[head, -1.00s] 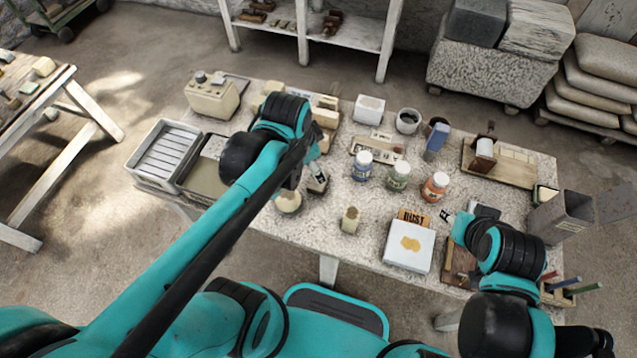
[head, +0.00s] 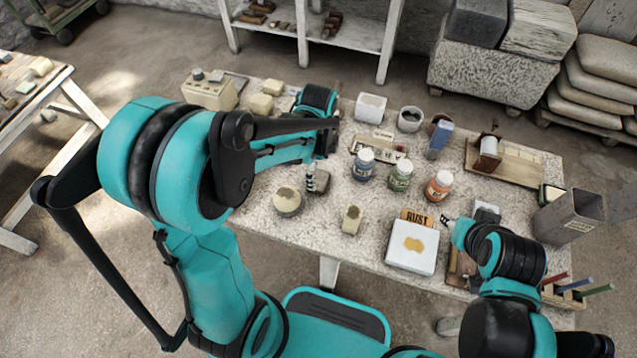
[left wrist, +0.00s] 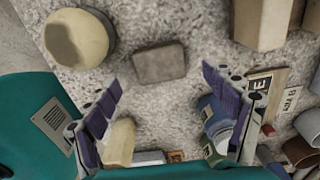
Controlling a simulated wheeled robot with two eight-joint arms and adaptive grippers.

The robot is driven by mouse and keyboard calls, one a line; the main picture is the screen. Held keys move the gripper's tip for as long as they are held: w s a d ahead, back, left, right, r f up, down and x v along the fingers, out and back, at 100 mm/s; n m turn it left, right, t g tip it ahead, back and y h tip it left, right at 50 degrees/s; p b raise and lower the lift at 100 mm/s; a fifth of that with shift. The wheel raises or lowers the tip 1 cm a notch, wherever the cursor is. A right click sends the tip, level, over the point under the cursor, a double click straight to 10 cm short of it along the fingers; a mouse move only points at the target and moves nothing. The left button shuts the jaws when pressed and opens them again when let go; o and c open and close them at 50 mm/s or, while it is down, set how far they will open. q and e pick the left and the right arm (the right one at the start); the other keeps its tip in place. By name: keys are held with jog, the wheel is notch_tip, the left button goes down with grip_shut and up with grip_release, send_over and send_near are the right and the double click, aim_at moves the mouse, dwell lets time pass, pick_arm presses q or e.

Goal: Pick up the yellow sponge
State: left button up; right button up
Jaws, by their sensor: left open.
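A small pale-yellow block (head: 352,219) with a brownish top, which may be the sponge, stands near the table's front edge. In the left wrist view the pale block (left wrist: 119,143) lies beside the left-hand finger, partly hidden by it. My left gripper (head: 315,178) is over the table, left of the jars. The left wrist view shows it (left wrist: 165,115) open and empty, its fingers spread wide. A grey-brown block (left wrist: 159,62) lies beyond the gap between them. My right gripper (head: 448,221) is beside the white slab; its jaws are too small to read.
A round cream object (head: 288,203) stands left of the pale block. Three lidded jars (head: 400,176) stand behind it. A white slab with a yellow-brown stain (head: 410,258) and a rust sign (head: 416,217) are to its right. Two cream blocks (head: 262,104) lie at the back left.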

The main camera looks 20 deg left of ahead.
aim_at(319, 179)
pick_arm(q)
notch_tip(319, 179, down, 4)
jog(key=shift+d+r+b, duration=0.1)
jog(key=shift+b, duration=0.7)
jog(key=c, duration=0.9)
jog(key=shift+s, duration=0.1)
jog(key=shift+r, duration=0.1)
jog(key=shift+r+p, duration=0.5)
jog(key=shift+r, duration=0.05)
notch_tip(319, 179, up, 3)
jog(key=shift+f+p, duration=0.1)
jog(key=shift+p, duration=0.65)
jog(key=d+r+p, duration=0.1)
jog(key=d+r, duration=0.1)
jog(key=d, duration=0.1)
jog(key=s+d+r+p, duration=0.1)
jog(key=d+r, duration=0.1)
jog(key=d, duration=0.2)
jog(key=s+d+r+p, duration=0.1)
jog(key=d+r, duration=0.2)
jog(key=d, duration=0.1)
jog(key=shift+d+p, duration=0.2)
jog(key=shift+p, duration=0.2)
